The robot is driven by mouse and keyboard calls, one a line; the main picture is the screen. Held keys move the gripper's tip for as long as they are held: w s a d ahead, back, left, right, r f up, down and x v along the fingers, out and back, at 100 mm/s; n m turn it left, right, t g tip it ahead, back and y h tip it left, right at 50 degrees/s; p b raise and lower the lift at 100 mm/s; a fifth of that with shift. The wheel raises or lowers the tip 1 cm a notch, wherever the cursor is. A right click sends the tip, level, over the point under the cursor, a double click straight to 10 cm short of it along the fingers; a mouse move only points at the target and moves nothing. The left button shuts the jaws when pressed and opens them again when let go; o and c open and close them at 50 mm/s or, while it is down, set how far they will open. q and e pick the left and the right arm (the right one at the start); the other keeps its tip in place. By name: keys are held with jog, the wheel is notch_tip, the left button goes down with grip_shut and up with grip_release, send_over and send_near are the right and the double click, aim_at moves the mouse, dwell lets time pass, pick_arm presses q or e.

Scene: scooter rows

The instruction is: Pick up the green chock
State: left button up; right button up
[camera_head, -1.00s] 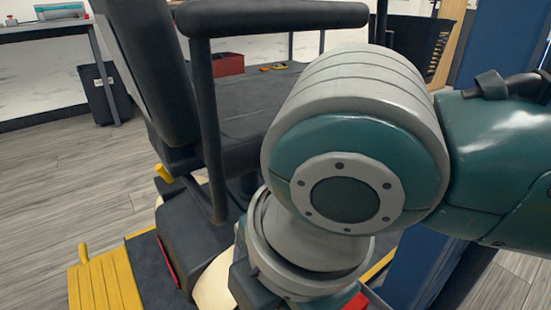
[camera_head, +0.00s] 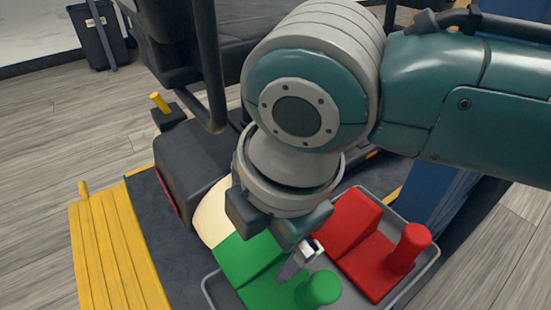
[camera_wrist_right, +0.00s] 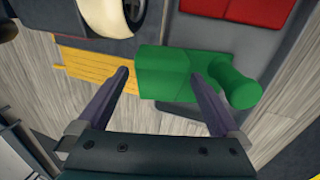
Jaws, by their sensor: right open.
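The green chock (camera_head: 246,262) lies in a grey tray beside a red chock (camera_head: 352,224). It is a wedge with a round upright knob at its near right end. In the right wrist view the green chock (camera_wrist_right: 163,72) shows beyond and between the two fingers. My right gripper (camera_head: 288,268) is over the green chock in the head view and hides part of it. In the right wrist view my right gripper (camera_wrist_right: 160,84) is open, with nothing between its fingers that I can tell is touched. My left gripper is not in view.
The grey tray (camera_head: 432,268) stands by the scooter's dark body (camera_head: 195,165) and wheel. A yellow ramp-like slatted panel (camera_head: 118,245) is at the left. A black bin (camera_head: 100,35) stands at the back left. Wooden floor at the left is clear.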

grip_shut()
dwell(0.8)
